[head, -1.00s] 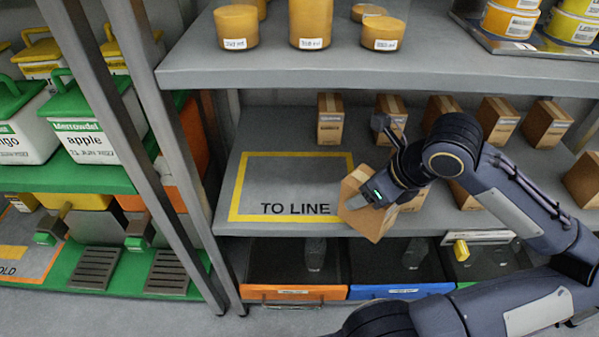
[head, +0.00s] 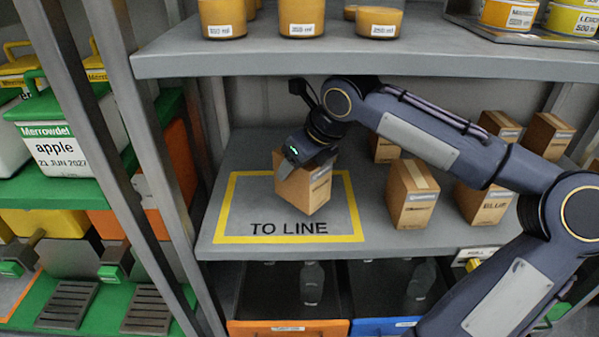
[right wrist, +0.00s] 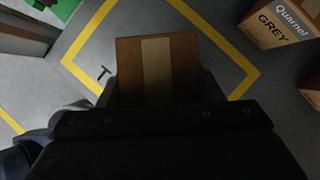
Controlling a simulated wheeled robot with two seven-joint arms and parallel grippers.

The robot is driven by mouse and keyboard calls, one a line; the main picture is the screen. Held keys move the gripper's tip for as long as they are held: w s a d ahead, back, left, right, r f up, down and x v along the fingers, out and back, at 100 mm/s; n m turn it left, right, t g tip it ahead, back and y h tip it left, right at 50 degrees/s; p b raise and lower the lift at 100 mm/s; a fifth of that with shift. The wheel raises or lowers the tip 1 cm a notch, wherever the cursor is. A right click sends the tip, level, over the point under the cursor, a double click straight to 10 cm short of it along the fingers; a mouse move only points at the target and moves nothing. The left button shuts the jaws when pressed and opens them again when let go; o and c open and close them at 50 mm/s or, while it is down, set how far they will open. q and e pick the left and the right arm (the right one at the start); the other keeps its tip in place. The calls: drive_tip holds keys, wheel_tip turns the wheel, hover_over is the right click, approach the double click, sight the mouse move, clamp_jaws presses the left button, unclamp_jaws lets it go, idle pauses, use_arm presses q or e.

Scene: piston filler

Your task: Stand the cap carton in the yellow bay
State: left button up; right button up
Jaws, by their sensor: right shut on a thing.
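My right gripper (head: 298,165) is shut on the brown cap carton (head: 308,192), gripping its upper part. The carton is over the inside of the yellow bay (head: 340,238), a yellow outline marked TO LINE on the middle shelf. It looks roughly upright, slightly tilted in the head view. I cannot tell whether its base touches the shelf. In the right wrist view the carton's taped top (right wrist: 157,70) shows between the fingers, with the bay's yellow lines (right wrist: 95,28) around it. My left gripper is not in view.
Several other brown cartons, including one nearby (head: 412,195) and one marked BLUE (head: 485,203), stand right of the bay. A carton marked GREY (right wrist: 285,25) shows in the wrist view. The upper shelf (head: 330,62) hangs above; a metal post (head: 150,150) stands left.

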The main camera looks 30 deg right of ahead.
drive_tip(key=shift+f+b, duration=0.3)
drive_tip(key=shift+f, duration=0.5)
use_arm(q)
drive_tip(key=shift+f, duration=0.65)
use_arm(e)
drive_tip(key=shift+s, duration=0.1)
drive_tip(key=shift+f, duration=0.55)
drive_tip(key=o, duration=1.1)
